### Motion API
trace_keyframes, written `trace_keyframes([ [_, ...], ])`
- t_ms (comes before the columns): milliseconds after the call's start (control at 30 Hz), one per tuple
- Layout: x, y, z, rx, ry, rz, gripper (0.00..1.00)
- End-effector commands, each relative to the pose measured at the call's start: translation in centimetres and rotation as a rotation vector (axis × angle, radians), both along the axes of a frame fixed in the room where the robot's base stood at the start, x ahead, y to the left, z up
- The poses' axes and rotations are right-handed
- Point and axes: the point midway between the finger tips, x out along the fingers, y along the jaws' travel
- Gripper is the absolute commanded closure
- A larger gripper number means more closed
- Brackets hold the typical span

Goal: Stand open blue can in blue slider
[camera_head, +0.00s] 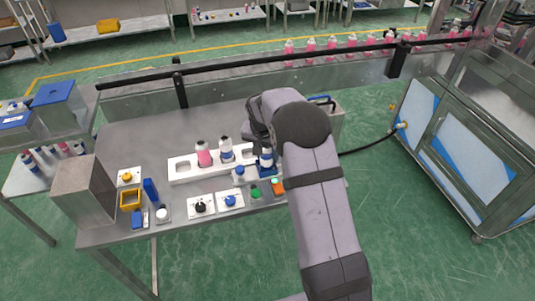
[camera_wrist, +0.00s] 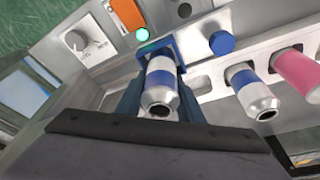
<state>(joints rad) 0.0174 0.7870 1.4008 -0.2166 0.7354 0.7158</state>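The open blue can (camera_wrist: 160,85), white with a blue band and an open metal neck, is between the fingers of my gripper (camera_wrist: 160,108) in the wrist view. Both fingers appear to touch its sides. The blue slider (camera_wrist: 177,50) is at the can's base, and the can looks upright in it; whether it is fully seated is hidden. In the head view the can (camera_head: 266,158) is above the blue slider (camera_head: 268,172), just left of my arm, and the fingers are mostly hidden there.
A white rack (camera_head: 181,178) holds a pink can (camera_head: 203,154) and another open blue-banded can (camera_head: 226,151). An orange part (camera_head: 277,186) sits in front. The table's left back is clear.

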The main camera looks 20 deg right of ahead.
Motion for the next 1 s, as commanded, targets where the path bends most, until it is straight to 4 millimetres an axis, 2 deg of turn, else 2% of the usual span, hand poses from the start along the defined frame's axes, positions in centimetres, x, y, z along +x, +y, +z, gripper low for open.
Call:
trace_keyframes([
  [33, 0.0, 0.0, 0.0, 0.000, 0.000, 0.000, 0.57],
  [67, 0.0, 0.0, 0.0, 0.000, 0.000, 0.000, 0.49],
  [100, 0.0, 0.0, 0.0, 0.000, 0.000, 0.000, 0.47],
  [367, 0.0, 0.0, 0.0, 0.000, 0.000, 0.000, 0.47],
  [567, 0.0, 0.1, 0.8, 0.000, -0.004, 0.001, 0.47],
  [767, -0.6, 0.5, 3.3, 0.001, -0.006, 0.000, 0.47],
  [1000, -1.6, 1.2, 7.5, -0.001, -0.004, 0.001, 0.47],
])
